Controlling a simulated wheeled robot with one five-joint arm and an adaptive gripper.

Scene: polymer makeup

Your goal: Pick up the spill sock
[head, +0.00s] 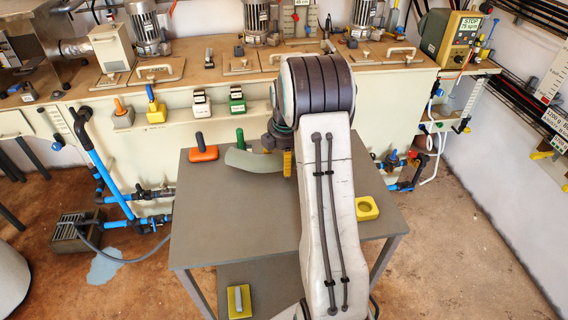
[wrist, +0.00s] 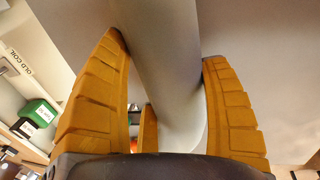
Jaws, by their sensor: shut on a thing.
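The spill sock (head: 250,160) is a grey-green curved tube at the grey table's top, left of my arm in the head view. Its right end is hidden behind my gripper (head: 287,163), whose yellow fingers show there. In the wrist view the sock (wrist: 172,85) runs between the ribbed yellow fingers of my gripper (wrist: 162,54), which is shut on it. I cannot tell whether the sock touches the table or hangs just above it.
An orange-red block with a dark handle (head: 203,152) stands left of the sock on the table (head: 225,208). A yellow block with a round recess (head: 367,208) sits at the right. A long bench (head: 190,70) with machines is behind. The table's front left is clear.

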